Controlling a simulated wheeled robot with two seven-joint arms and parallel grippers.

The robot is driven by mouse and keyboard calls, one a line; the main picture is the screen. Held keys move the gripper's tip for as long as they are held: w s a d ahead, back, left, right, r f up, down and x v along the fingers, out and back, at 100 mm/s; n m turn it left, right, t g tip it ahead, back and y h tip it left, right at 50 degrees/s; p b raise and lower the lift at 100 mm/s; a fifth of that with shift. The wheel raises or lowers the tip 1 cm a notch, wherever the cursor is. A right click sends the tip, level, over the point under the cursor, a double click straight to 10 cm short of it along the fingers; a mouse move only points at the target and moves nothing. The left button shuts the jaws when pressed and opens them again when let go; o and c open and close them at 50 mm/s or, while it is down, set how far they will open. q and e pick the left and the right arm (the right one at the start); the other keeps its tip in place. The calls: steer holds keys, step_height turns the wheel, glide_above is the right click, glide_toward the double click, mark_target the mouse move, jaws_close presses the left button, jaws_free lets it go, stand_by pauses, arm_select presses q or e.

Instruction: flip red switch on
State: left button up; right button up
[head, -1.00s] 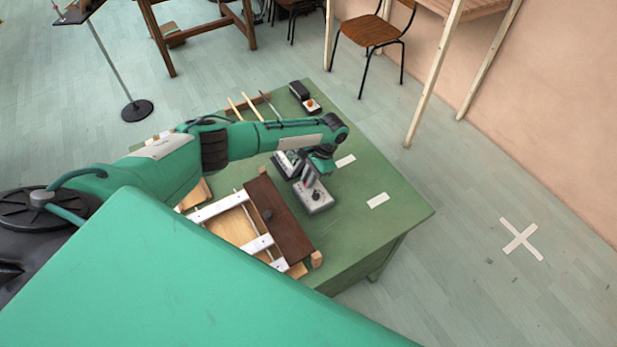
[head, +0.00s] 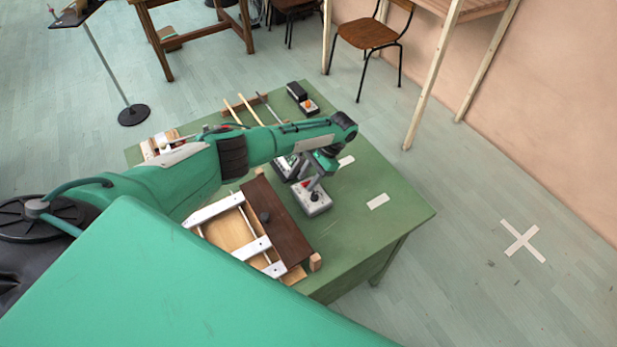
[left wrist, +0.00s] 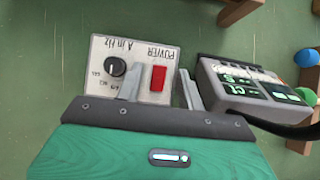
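The red switch (left wrist: 158,77) is a small upright red rocker on a pale grey box (left wrist: 103,50) marked POWER, beside a black knob (left wrist: 115,66). The box also shows in the head view (head: 318,207) on the green table. My left gripper (left wrist: 158,71) is open, with one finger on each side of the red switch and gaps between fingers and switch. I cannot tell how deep the fingertips reach. In the head view the left gripper (head: 311,184) is over the box and hides part of it. My right gripper is not in view.
A grey device with green displays (left wrist: 245,82) stands close beside the box, with a black cable. A wooden frame with a dark brown board (head: 275,215) lies at the near side of the green table (head: 390,222). The table's right end is mostly bare.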

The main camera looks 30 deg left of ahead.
arm_select(q)
steer(key=b+v, duration=0.2)
steer(key=v, duration=1.1)
steer(key=shift+r, duration=0.35)
steer(key=shift+w+d, duration=0.15)
steer(key=shift+d, duration=0.05)
